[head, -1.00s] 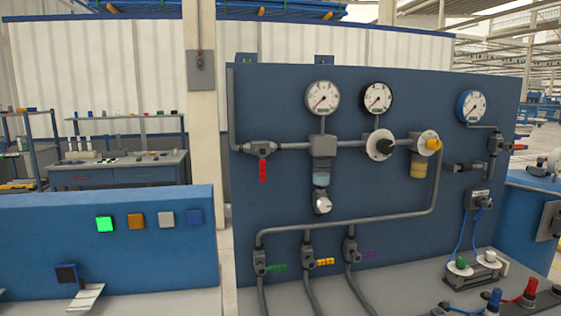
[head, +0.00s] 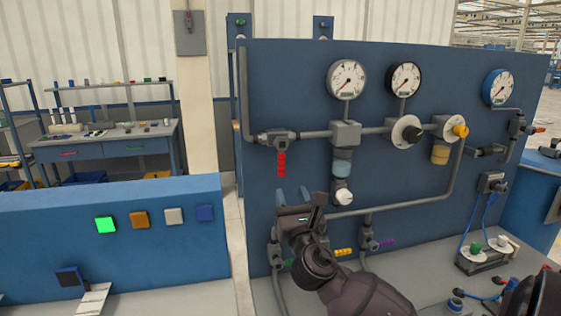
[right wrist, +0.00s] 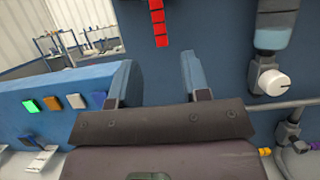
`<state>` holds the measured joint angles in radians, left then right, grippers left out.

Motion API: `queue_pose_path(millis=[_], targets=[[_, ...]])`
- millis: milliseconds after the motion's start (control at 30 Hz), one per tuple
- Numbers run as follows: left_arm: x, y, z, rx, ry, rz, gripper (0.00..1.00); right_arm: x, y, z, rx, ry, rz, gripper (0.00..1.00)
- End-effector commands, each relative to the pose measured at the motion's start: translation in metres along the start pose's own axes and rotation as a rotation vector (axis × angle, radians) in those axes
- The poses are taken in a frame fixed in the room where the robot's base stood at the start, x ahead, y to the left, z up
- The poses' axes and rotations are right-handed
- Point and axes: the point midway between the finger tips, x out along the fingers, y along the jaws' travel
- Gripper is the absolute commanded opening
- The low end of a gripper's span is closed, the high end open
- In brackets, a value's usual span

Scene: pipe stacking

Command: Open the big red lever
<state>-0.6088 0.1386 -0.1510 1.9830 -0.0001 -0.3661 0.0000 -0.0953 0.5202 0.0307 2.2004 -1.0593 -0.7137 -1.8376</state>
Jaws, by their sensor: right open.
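The big red lever (head: 282,164) hangs straight down from its grey valve (head: 280,140) at the left of the blue panel. In the right wrist view the red lever (right wrist: 158,22) shows at the top, beyond and between my fingers. My right gripper (head: 292,196) is open and empty, with its fingertips pointing up, a little below the lever and apart from it. Its two blue fingers also show in the right wrist view (right wrist: 158,80). My left gripper does not show.
The blue panel (head: 400,200) also carries gauges (head: 347,80), grey pipes and a white knob (head: 342,197) right of my gripper. Small yellow (head: 342,252) and purple (head: 386,243) levers sit low. A lower blue panel with square buttons (head: 105,225) stands at the left.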

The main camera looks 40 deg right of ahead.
Motion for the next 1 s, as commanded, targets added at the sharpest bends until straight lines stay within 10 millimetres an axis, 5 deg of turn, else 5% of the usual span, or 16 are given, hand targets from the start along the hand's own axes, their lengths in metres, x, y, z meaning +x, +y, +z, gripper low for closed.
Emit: queue_pose_path(millis=[533, 1000], targets=[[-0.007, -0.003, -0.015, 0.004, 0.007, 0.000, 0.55, 0.084, 0.000, 0.000, 0.004, 0.001, 0.000, 0.43], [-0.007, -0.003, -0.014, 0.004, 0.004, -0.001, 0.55, 0.102, 0.000, -0.001, 0.005, 0.003, 0.001, 0.43]])
